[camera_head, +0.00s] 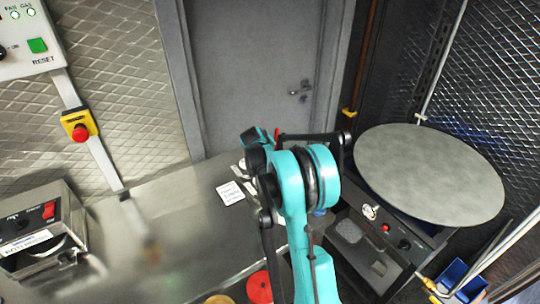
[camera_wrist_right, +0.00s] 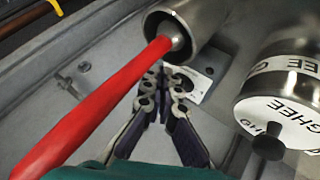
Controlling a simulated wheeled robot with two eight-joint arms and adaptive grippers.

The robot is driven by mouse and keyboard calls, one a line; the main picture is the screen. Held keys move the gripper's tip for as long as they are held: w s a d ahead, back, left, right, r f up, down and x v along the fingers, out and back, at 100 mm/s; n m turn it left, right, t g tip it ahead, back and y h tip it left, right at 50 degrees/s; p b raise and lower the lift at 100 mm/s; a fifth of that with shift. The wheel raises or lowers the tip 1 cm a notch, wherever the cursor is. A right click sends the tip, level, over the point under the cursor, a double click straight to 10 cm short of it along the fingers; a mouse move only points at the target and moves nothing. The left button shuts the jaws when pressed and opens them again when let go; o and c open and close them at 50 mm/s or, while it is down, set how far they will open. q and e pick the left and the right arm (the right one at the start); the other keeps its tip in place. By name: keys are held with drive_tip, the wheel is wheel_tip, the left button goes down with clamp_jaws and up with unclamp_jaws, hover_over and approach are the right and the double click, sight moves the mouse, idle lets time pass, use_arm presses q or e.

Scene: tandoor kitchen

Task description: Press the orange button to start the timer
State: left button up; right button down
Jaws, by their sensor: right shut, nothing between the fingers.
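I cannot make out a clearly orange button or a timer in either view. In the wrist view my right gripper (camera_wrist_right: 163,76) is shut and empty, its fingertips close to a small white card or plate (camera_wrist_right: 196,88) with dark marks. A white card with print (camera_head: 230,193) also shows on the steel counter in the head view, left of my right arm. In the head view my teal right arm hides much of the middle, and its fingertips are hard to make out. My left gripper is not in view.
In the wrist view, a red handle (camera_wrist_right: 100,105) and steel cup (camera_wrist_right: 190,25) are close by, with a GHEE container (camera_wrist_right: 290,85) right. The head view shows a round griddle (camera_head: 430,175), a red emergency button (camera_head: 80,132) and a red-switched device (camera_head: 38,225).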

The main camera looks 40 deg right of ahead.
drive_tip(key=shift+f, duration=0.15)
drive_tip(key=shift+f+b, duration=0.3)
drive_tip(key=shift+f+b, duration=0.35)
drive_tip(key=shift+f, duration=0.1)
idle(0.6)
drive_tip(key=shift+r, duration=0.1)
drive_tip(key=shift+r+p, duration=0.6)
drive_tip(key=shift+r, duration=0.2)
drive_tip(key=shift+r, duration=0.1)
drive_tip(key=shift+r+p, duration=1.75)
drive_tip(key=shift+r, duration=0.7)
